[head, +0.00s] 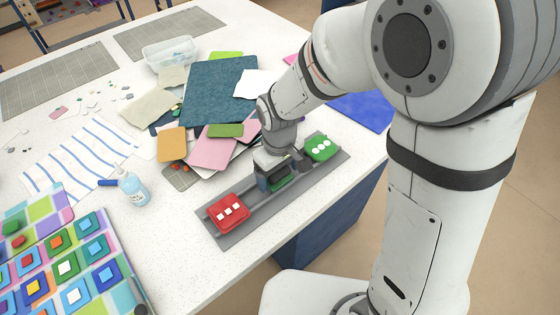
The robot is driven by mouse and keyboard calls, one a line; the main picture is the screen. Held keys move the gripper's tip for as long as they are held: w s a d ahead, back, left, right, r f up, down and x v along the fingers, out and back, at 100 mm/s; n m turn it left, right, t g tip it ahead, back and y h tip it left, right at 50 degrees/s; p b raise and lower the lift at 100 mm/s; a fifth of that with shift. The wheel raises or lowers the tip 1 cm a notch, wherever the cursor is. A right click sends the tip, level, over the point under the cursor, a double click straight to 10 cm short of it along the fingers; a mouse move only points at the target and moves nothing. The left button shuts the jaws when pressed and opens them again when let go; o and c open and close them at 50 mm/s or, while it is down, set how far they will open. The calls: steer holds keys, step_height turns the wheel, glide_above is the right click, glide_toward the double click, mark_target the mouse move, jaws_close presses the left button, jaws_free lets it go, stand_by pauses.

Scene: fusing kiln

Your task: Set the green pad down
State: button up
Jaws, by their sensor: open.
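A long grey tray (213,228) lies near the table's front edge. A red block (228,211) with white squares sits at its left end. A green block (321,148) with white dots sits at its right end. My gripper (275,180) is over the middle of the tray, pointing down, with its jaws open. I cannot tell whether the pad rests fully on the tray or touches the fingers.
Coloured sheets, including a dark teal one (218,88) and an orange one (171,144), lie behind the tray. A bottle (134,190) stands to the left. A colourful tile panel (62,258) fills the lower left. Bare white table lies between the panel and tray.

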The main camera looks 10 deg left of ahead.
step_height(320, 180, up, 12)
steer(key=s+d+r+m+t, duration=0.1)
steer(key=s+d+m, duration=0.2)
steer(key=d, duration=0.8)
steer(key=s+d+r+m+t, duration=0.2)
steer(key=s+d+m, duration=0.2)
steer(key=d+m, duration=0.3)
steer(key=d, duration=0.5)
steer(key=shift+s+r, duration=0.15)
steer(key=shift+o, duration=0.3)
